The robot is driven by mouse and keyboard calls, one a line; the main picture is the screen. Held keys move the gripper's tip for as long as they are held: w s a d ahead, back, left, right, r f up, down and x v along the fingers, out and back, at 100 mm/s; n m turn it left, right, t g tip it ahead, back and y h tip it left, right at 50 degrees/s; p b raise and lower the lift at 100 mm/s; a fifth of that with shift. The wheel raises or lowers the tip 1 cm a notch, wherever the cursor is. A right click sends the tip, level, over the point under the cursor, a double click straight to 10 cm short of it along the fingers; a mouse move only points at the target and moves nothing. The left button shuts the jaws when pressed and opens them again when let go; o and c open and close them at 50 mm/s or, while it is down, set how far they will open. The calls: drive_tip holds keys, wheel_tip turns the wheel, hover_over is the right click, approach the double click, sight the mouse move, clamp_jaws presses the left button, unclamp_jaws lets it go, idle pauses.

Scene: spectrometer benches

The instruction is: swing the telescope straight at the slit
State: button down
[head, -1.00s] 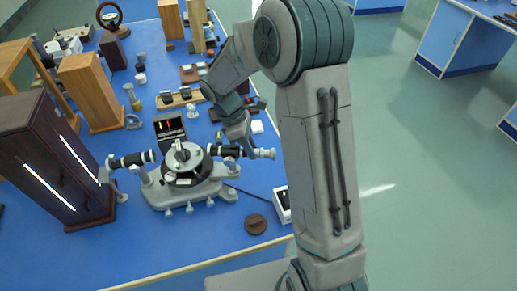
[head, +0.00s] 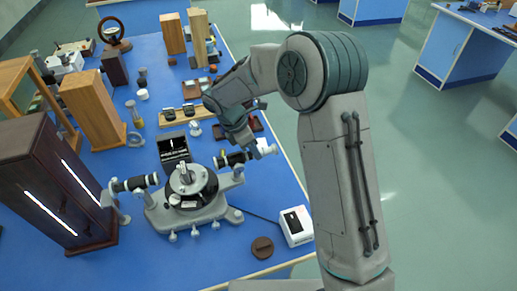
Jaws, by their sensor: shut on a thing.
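The spectrometer (head: 205,214) stands on the blue bench, with a round dark table at its middle. Its collimator tube (head: 133,184) points left, its outer end close to the dark wooden lamp box (head: 45,170) with two glowing slits. The telescope (head: 232,158) reaches out to the right, on the far side of the round table, and looks roughly in line with the collimator. My gripper (head: 248,152) is shut on the telescope near its eyepiece end; its fingertips are partly hidden. A small black screen (head: 173,149) behind shows one pale upright line.
A white box (head: 296,226) with a cable and a brown disc (head: 262,247) lie at the bench's front right. A wooden rack (head: 182,114) and small items stand behind the telescope. Wooden blocks (head: 94,110) stand at back left.

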drive_tip(key=c, duration=1.2)
unclamp_jaws()
drive_tip(key=shift+a, duration=0.1)
drive_tip(key=shift+c, duration=0.2)
drive_tip(key=b+v, duration=0.1)
drive_tip(key=v, duration=1.3)
drive_tip(key=shift+b, duration=0.35)
drive_tip(key=shift+s, duration=0.1)
drive_tip(key=s+d+r+m+t+y, duration=0.1)
drive_tip(key=s+d+r+m, duration=0.1)
drive_tip(key=s+d+m, duration=0.4)
drive_tip(key=s+d+r+m+y, duration=0.1)
drive_tip(key=s+d+r+m, duration=0.25)
drive_tip(key=d, duration=0.35)
drive_tip(key=s+d+f+m+t+y, duration=0.2)
drive_tip(key=s+d+f+m, duration=0.2)
drive_tip(key=s+d+m, duration=0.5)
drive_tip(key=shift+s+m+t+y, duration=0.4)
drive_tip(key=shift+s+m, duration=1.35)
drive_tip(key=shift+s, duration=0.55)
